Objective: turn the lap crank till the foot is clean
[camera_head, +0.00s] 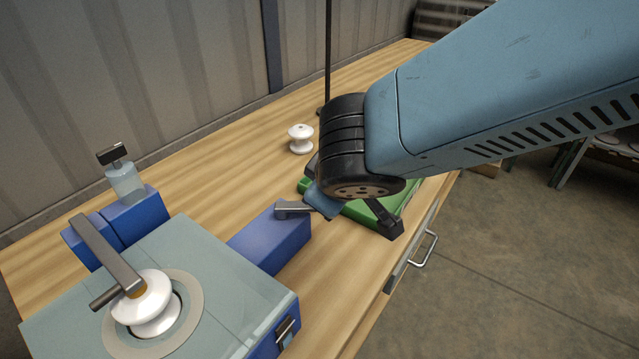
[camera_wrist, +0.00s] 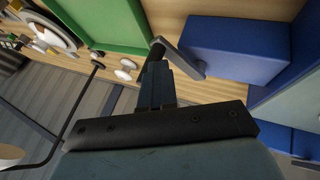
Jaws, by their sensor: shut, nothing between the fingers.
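The lap (camera_head: 250,275) stands at the front left, with a teal top and blue sides. A white insulator (camera_head: 150,305) sits on its round plate (camera_head: 195,320) under a grey metal arm (camera_head: 105,255). The insulator's foot is hidden against the plate. The grey crank (camera_head: 292,207) is at the end of a blue block (camera_head: 275,238); in the wrist view the crank (camera_wrist: 182,60) shows beside that block. My gripper (camera_head: 324,203) is shut and empty at the crank's end. In the wrist view its fingertips (camera_wrist: 156,68) are close by the handle; I cannot tell whether they touch.
A green tray (camera_head: 412,198) lies behind my gripper, near the bench edge. A loose white insulator (camera_head: 300,138) stands farther back by a dark post (camera_head: 327,60). The bench middle is clear.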

